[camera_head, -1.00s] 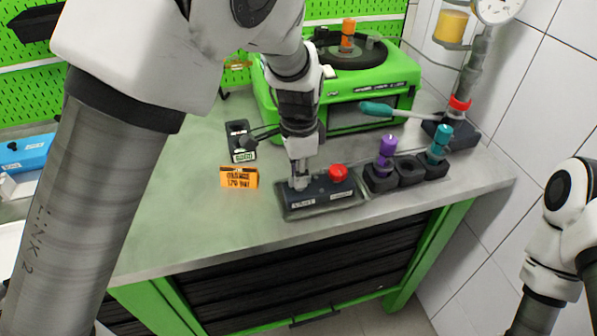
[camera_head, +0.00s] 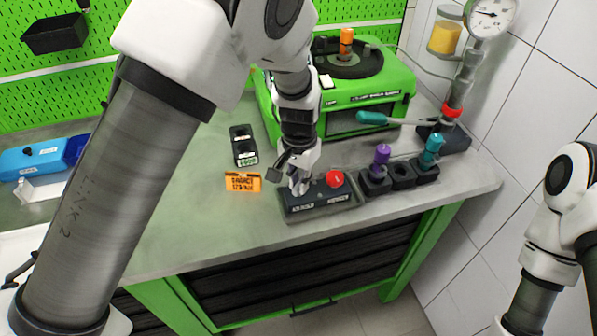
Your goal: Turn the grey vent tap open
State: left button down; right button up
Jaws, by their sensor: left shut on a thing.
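The dark control box (camera_head: 318,208) with a label plate on its front stands near the front edge of the bench. A red knob (camera_head: 334,178) sits on its right half. My left gripper (camera_head: 300,187) reaches down to the left half of the box and is shut on the grey vent tap there. The jaws hide most of the tap, so I cannot tell its exact angle. My right arm shows at the right edge, away from the bench; its gripper is out of view.
A holder with purple (camera_head: 381,157) and teal (camera_head: 431,150) handled pieces stands right of the box. An orange label card (camera_head: 242,182) and a black two-hole block (camera_head: 243,146) are to its left. The green machine (camera_head: 345,92) stands behind. The bench's left middle is clear.

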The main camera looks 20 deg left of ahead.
pick_arm(q)
jog(key=n+p, duration=0.2)
jog(key=n, duration=0.2)
jog(key=shift+r+n+p, duration=0.15)
jog(key=shift+n+p, duration=0.15)
jog(key=shift+p, duration=0.05)
jog(key=n+p, duration=0.2)
jog(key=n, duration=0.2)
jog(key=shift+w+d+n, duration=0.1)
jog(key=shift+n, duration=0.3)
jog(key=c, duration=1.4)
grip_release()
jog(key=shift+o, duration=1.1)
jog(key=shift+w+f, duration=0.15)
jog(key=shift+f, duration=0.05)
